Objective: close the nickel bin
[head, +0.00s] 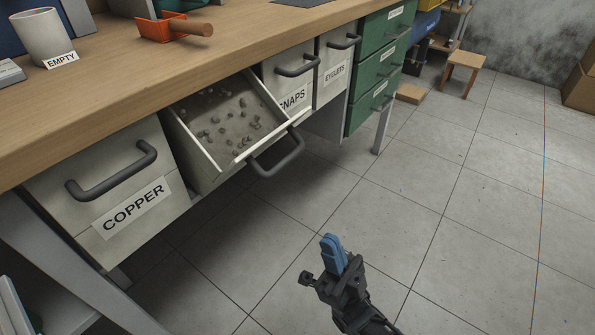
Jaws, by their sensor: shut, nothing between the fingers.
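One white bin (202,157) under the bench is pulled out and tilted, with many small grey pieces inside. It hangs between the bin labelled COPPER and the bin labelled SNAPS. Its dark handle (277,158) is on its front, and its own label is hidden from this view, so I cannot read whether it says nickel. My gripper (333,247), with blue fingertips, is shut and empty. It is over the floor, in front of and to the right of the open bin, apart from it.
The COPPER (125,190), SNAPS (287,80) and EYELETS (336,65) bins are shut. Green drawers (378,70) stand farther right, beside a bench leg (384,125). The bench top (110,95) overhangs the bins. The tiled floor (450,215) on the right is clear.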

